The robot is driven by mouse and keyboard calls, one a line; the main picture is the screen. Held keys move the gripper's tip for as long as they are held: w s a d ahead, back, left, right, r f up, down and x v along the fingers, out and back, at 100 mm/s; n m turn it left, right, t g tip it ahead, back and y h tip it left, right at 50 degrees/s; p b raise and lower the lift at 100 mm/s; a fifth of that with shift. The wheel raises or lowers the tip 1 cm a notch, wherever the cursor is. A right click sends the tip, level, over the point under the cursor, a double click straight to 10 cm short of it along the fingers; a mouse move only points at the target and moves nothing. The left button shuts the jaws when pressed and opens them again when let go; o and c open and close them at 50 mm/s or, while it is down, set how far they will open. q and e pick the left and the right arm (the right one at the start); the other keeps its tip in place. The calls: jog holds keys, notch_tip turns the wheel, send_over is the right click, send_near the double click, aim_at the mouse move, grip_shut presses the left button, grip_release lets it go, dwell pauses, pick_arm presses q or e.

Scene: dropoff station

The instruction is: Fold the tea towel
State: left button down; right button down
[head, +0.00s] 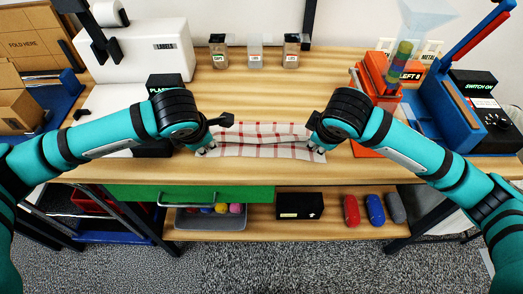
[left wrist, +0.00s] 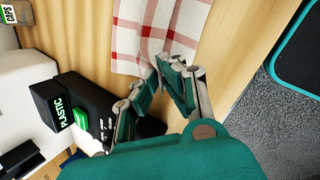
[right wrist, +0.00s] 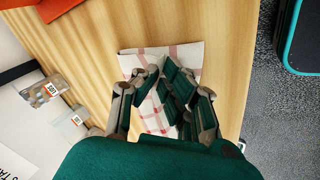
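The tea towel (head: 262,137) is white with red checks and lies spread, a little rumpled, near the table's front edge between my two grippers. My left gripper (head: 206,149) is at its left end. In the left wrist view the fingertips (left wrist: 166,64) come together on the towel's edge, and the cloth (left wrist: 132,40) gathers into a crease there. My right gripper (head: 317,146) is at the right end. In the right wrist view its fingertips (right wrist: 161,66) close in on the cloth (right wrist: 190,52); the fingers hide the pinched part.
The wooden table (head: 240,100) is clear behind the towel, with several small jars (head: 255,52) at the back. A black PLASTIC box (head: 164,84) stands at left. An orange-and-blue device (head: 385,82) stands at right. A green drawer front (head: 190,194) is below the table edge.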

pick_arm(q)
jog(key=shift+a+f, duration=0.15)
jog(key=shift+f, duration=0.35)
pick_arm(e)
jog(key=shift+d+f, duration=0.15)
jog(key=shift+f, duration=0.35)
pick_arm(q)
jog(key=shift+w+f, duration=0.1)
jog(key=shift+w, duration=0.2)
pick_arm(e)
jog(key=shift+w+f, duration=0.1)
jog(key=shift+w, duration=0.2)
pick_arm(q)
jog(key=c, duration=2)
grip_release()
jog(key=shift+s, duration=0.1)
pick_arm(e)
jog(key=c, duration=2)
grip_release()
jog(key=shift+s, duration=0.1)
pick_arm(q)
jog(key=shift+o, duration=1.4)
pick_arm(e)
jog(key=shift+o, duration=1.4)
pick_arm(q)
jog(key=o, duration=0.5)
pick_arm(e)
jog(key=o, duration=0.5)
pick_arm(q)
jog(key=shift+s, duration=0.1)
